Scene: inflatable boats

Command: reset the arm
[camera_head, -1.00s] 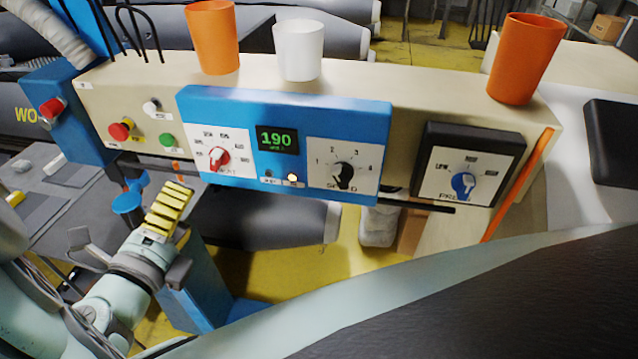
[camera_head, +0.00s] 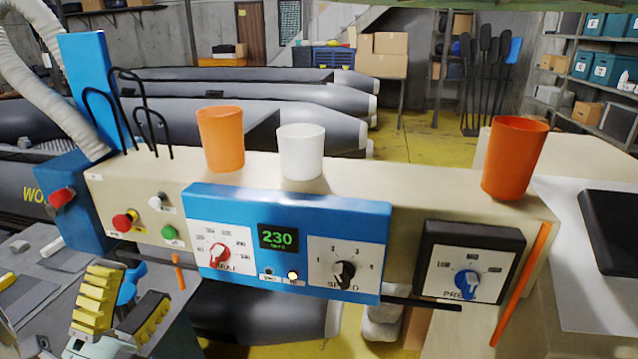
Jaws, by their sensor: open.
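My gripper (camera_head: 122,306) shows at the lower left in the head view, with yellow ribbed pads on its two fingers. The fingers are spread apart and nothing is between them. It is in front of the left end of the beige control panel (camera_head: 400,208), below the red and green buttons, and appears apart from the panel. A blue cylindrical part (camera_head: 130,285) shows behind the fingers. Most of my arm is out of the picture.
The blue panel (camera_head: 285,245) has a red dial (camera_head: 219,256), a black dial (camera_head: 343,273) and a display reading 230. A blue dial (camera_head: 467,284) is at right. Orange cups (camera_head: 220,140) (camera_head: 515,158) and a white cup (camera_head: 301,152) stand on top. Grey boats (camera_head: 250,100) lie behind.

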